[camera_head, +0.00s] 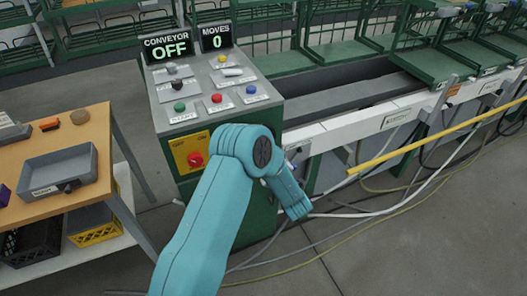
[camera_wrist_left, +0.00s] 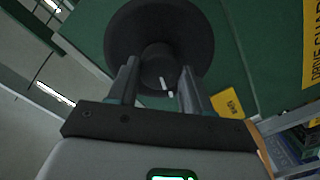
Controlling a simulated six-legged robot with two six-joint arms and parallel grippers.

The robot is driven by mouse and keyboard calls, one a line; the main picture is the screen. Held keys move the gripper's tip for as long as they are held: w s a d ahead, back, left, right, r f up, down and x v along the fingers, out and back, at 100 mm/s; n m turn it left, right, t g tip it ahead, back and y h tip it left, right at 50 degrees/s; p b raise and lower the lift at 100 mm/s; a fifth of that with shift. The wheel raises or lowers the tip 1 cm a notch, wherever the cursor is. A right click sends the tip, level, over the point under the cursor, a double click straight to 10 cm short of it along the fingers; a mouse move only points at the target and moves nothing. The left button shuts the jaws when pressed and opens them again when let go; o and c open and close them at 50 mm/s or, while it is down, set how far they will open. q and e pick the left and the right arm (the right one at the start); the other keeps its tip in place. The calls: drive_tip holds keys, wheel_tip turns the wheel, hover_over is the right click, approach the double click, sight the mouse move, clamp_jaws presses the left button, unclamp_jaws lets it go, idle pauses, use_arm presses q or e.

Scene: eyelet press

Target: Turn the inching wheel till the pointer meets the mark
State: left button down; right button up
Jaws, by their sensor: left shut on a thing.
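In the left wrist view, a dark round wheel (camera_wrist_left: 187,25) with a thick hub stands against a green panel. The two fingers of my left gripper (camera_wrist_left: 158,88) are on either side of the hub and shut on it. Two short white strokes show close together, one on the hub (camera_wrist_left: 162,82) and one just below and to the right; they look slightly offset. Which is the pointer and which the mark I cannot tell. In the head view my teal arm covers the console's front right; the wheel and gripper fingers are hidden. My right gripper is not in view.
A green console (camera_head: 172,112) carries several buttons and displays reading CONVEYOR OFF and MOVES 0. A wooden table (camera_head: 92,122) with a grey tray (camera_head: 60,186) stands left. A yellow rail (camera_head: 440,136) and floor cables lie right. A yellow label (camera_wrist_left: 229,103) is near the wheel.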

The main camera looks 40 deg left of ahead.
use_arm(q)
drive_tip(key=shift+m, duration=0.8)
drive_tip(key=shift+c, duration=2.4)
unclamp_jaws()
drive_tip(key=v, duration=1.6)
drive_tip(key=shift+d+b, duration=0.15)
drive_tip(key=shift+b, duration=0.2)
